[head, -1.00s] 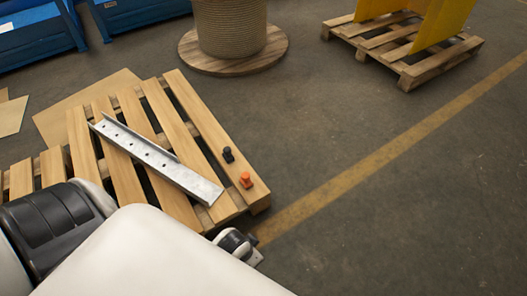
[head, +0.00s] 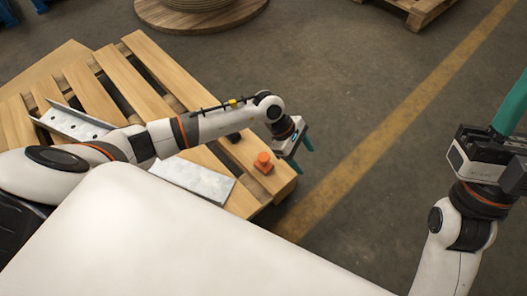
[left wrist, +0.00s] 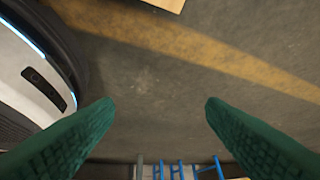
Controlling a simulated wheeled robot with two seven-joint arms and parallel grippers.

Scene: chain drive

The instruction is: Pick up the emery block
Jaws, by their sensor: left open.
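On the pallet's right end sits a small orange block-like piece with a raised top (head: 263,162). A small black piece (head: 234,137) is near it, mostly hidden by my left forearm. I cannot tell for sure which is the emery block. My left gripper (head: 301,153) hangs just right of the orange piece, apart from it, near the pallet's edge. In the left wrist view its green fingers (left wrist: 160,104) are wide apart with only floor between them. My right gripper (head: 507,115) is raised at the right edge, its teal finger running out of frame; its opening is unclear.
A wooden pallet (head: 150,78) carries a metal channel with holes (head: 203,180), partly covered by my left arm. A yellow line (head: 385,133) crosses the open floor at right. A wooden spool (head: 200,18) stands behind, with another pallet (head: 420,8) at the top.

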